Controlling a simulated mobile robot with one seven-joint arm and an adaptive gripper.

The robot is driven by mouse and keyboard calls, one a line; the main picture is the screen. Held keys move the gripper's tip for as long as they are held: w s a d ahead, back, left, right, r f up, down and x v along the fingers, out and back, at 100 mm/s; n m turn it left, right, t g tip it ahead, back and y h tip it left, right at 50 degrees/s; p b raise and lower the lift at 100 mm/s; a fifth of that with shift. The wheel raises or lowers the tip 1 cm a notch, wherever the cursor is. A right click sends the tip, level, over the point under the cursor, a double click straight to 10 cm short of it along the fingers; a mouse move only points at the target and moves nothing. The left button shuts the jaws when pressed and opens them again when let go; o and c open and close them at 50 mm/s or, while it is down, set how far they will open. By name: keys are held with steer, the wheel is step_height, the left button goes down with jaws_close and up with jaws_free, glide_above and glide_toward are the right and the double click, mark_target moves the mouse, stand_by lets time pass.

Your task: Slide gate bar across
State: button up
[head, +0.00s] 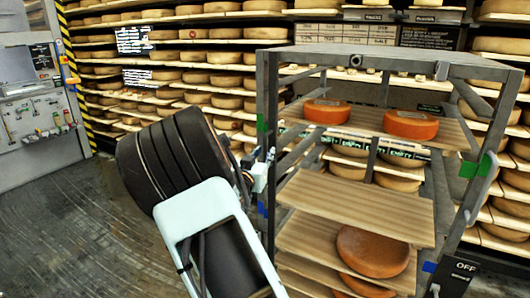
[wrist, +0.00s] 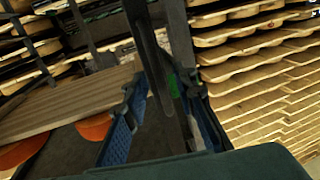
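My gripper (head: 257,172) is at the rack's left front post in the head view, just below a green tape mark (head: 262,125). In the wrist view my gripper (wrist: 165,95) is open, its two blue-padded fingers apart. A dark grey bar with a rounded end (wrist: 148,60), which looks like the gate bar, reaches down between the fingers. I see a gap on its sides but cannot tell whether it touches either finger. The rack's post (wrist: 181,45) with green tape stands behind it. In the head view I cannot pick out the bar clearly near my gripper.
The metal rack (head: 400,58) holds wooden shelves (head: 350,205) with orange cheese wheels (head: 410,124). A second green mark (head: 474,166) is on its right post, above an OFF sign (head: 464,267). Wall shelves of cheese (head: 215,57) stand behind. Floor (head: 75,220) is clear at left.

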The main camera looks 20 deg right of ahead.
steer(key=shift+w+d, duration=0.5)
steer(key=shift+w, duration=0.05)
jaws_close()
